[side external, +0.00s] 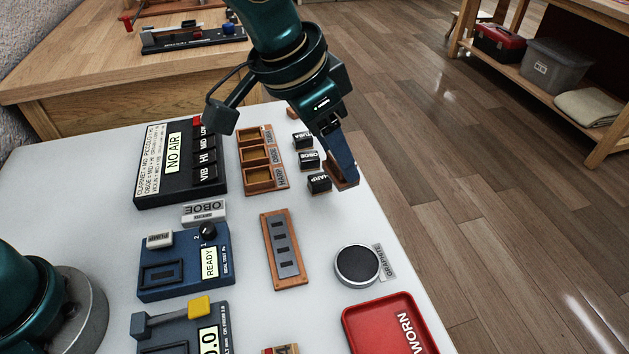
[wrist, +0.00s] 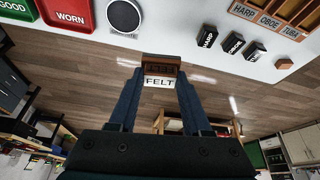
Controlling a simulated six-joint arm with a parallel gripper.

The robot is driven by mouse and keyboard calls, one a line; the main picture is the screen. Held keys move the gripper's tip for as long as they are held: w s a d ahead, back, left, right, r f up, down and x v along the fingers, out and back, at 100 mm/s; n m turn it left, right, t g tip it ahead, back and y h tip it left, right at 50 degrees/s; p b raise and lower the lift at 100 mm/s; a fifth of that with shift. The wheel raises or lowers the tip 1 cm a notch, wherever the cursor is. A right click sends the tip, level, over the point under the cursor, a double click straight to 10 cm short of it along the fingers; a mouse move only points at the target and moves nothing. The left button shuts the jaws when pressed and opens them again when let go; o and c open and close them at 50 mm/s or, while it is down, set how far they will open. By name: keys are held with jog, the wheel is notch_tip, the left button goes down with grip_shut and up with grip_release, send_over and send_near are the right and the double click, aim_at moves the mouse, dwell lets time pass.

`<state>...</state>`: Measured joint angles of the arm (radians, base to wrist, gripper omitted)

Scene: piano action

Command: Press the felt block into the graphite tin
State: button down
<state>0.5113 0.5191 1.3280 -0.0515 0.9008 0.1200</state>
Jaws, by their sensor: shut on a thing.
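My gripper (side external: 343,170) is shut on the felt block (side external: 347,183), at the table's right edge beside the small black blocks. In the wrist view the felt block (wrist: 161,66) sits between the fingertips, brown with a white FELT label facing the camera. The graphite tin (side external: 357,266) is a round tin with a dark grey inside and a pale rim, on the table nearer the side camera. It also shows in the wrist view (wrist: 124,16) at the top, apart from the felt block. The block's height over the table is hard to tell.
Black blocks lettered TUBA, OBOE and HARP (side external: 319,182) stand close left of my gripper. A wooden tray (side external: 280,176) lies left of them. A brown slotted board (side external: 286,248) and a red WORN tray (side external: 392,325) flank the tin. White table between gripper and tin is clear.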

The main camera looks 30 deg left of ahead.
jog(key=shift+s+d+f+m+g+h, duration=0.15)
jog(key=shift+s+d+f+m, duration=0.2)
jog(key=shift+s+d+f, duration=0.9)
jog(key=shift+s+d+f+m+g+h, duration=0.1)
jog(key=shift+s+d+f+m, duration=0.4)
jog(key=shift+f, duration=1.4)
jog(key=shift+s+d+f+m+g+h, duration=0.15)
jog(key=shift+s+d+f, duration=0.35)
jog(key=shift+d+f, duration=0.85)
jog(key=shift+a+f, duration=0.3)
jog(key=shift+f, duration=0.6)
jog(key=shift+r, duration=0.1)
notch_tip(320, 180, up, 7)
jog(key=s+a+r+n+y, duration=0.1)
jog(key=a+r+n, duration=0.1)
jog(key=a, duration=0.8)
jog(key=s+a+r+n+t+y, duration=0.1)
jog(key=a+r+n, duration=0.2)
jog(key=a, duration=0.7)
jog(key=s+a+r+n+y, duration=0.1)
jog(key=a+n, duration=0.3)
jog(key=a, duration=0.6)
jog(key=shift+s+r+t, duration=0.3)
jog(key=shift+s+r, duration=0.1)
jog(key=shift+r, duration=0.3)
